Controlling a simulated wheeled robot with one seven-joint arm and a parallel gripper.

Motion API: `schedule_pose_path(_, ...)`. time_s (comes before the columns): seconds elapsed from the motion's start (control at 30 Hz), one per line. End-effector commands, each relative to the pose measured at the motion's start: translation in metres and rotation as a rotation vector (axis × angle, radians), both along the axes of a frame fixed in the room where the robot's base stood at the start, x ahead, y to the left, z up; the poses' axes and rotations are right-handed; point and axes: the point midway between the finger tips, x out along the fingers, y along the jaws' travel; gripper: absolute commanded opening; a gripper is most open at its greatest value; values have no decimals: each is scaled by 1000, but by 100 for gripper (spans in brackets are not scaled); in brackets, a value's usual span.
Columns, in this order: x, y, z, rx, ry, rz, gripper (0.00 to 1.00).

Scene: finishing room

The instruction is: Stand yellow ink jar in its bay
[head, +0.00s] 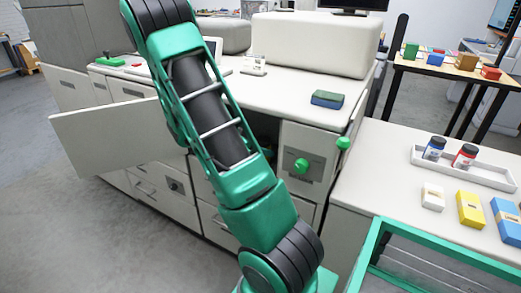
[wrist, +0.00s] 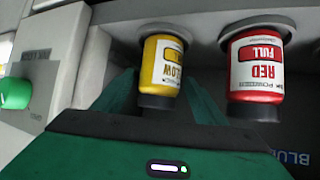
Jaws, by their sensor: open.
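The yellow ink jar (wrist: 161,66) is in the wrist view, which shows its label upside down. Its base end meets a round grey seat (wrist: 163,29), and its black cap points toward my gripper (wrist: 163,95). My gripper's green fingers are apart, one on each side of the jar. I cannot tell whether either finger touches it. In the head view, the jar and my gripper are hidden.
A red jar (wrist: 256,73) sits at its own round seat (wrist: 258,24), close beside my right-hand finger. A green knob (wrist: 14,93) is at left. The head view shows an open panel (head: 110,135) and a white tray (head: 490,178) with blue (head: 434,149) and red jars.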

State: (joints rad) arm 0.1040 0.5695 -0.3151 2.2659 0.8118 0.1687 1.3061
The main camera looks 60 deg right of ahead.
Motion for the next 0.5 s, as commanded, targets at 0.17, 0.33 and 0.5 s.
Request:
schedule_pose_path(0.17, 10, 29, 20, 0, -2, 5, 66)
schedule_pose_path(0.33, 18, 54, 39, 0, -3, 4, 66)
schedule_pose_path(0.5, 23, 72, 52, -1, -2, 1, 66)
